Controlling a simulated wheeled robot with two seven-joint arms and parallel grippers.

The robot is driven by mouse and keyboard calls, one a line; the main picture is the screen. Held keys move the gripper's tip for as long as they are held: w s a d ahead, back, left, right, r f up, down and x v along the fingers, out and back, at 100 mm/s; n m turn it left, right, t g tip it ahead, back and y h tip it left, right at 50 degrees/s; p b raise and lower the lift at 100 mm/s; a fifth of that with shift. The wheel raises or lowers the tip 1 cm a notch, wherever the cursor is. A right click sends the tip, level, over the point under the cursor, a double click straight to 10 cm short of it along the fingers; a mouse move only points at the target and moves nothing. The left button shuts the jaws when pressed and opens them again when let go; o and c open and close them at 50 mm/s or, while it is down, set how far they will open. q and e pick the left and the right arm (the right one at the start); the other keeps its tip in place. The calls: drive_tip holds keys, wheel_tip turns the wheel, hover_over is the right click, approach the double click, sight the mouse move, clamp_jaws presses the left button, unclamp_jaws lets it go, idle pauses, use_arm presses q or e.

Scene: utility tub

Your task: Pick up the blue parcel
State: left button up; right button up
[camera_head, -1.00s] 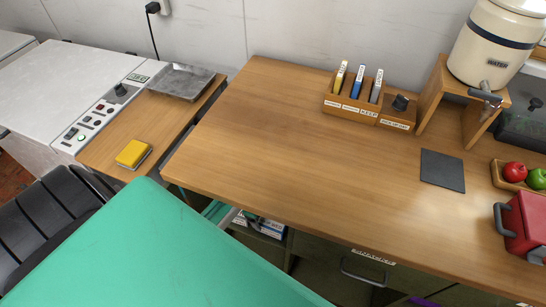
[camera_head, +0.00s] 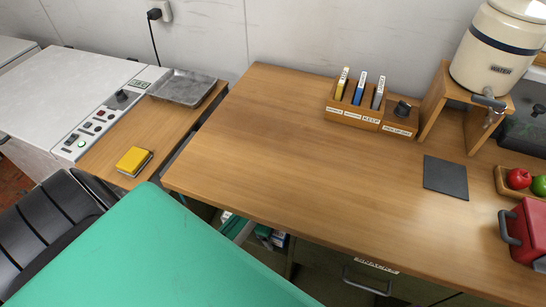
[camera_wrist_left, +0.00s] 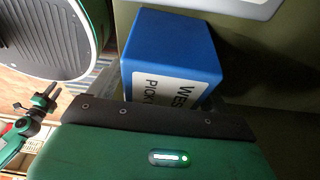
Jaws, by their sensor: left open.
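The blue parcel (camera_wrist_left: 172,48) is a box with a white label with black lettering in the left wrist view. It sits just beyond the dark front edge of my left gripper (camera_wrist_left: 168,97), whose jaws are open. Grey finger parts show beside the box, but the fingertips are mostly hidden, and I cannot tell whether they touch it. The parcel's lower part is hidden behind the gripper body. I cannot make out the parcel in the head view. A small green and black gripper (camera_wrist_left: 40,104), likely my right one, shows at the left; its jaws are too small to judge.
The wooden table (camera_head: 300,170) has a wide clear middle. A file rack (camera_head: 355,115), water dispenser (camera_head: 495,50), dark mat (camera_head: 445,177) and red box (camera_head: 528,235) stand towards its right. A yellow block (camera_head: 134,160) and metal tray (camera_head: 184,87) lie on the side counter (camera_head: 110,155).

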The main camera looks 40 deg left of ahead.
use_arm(q)
drive_tip(key=shift+f, duration=0.15)
idle(0.3)
drive_tip(key=c, duration=1.2)
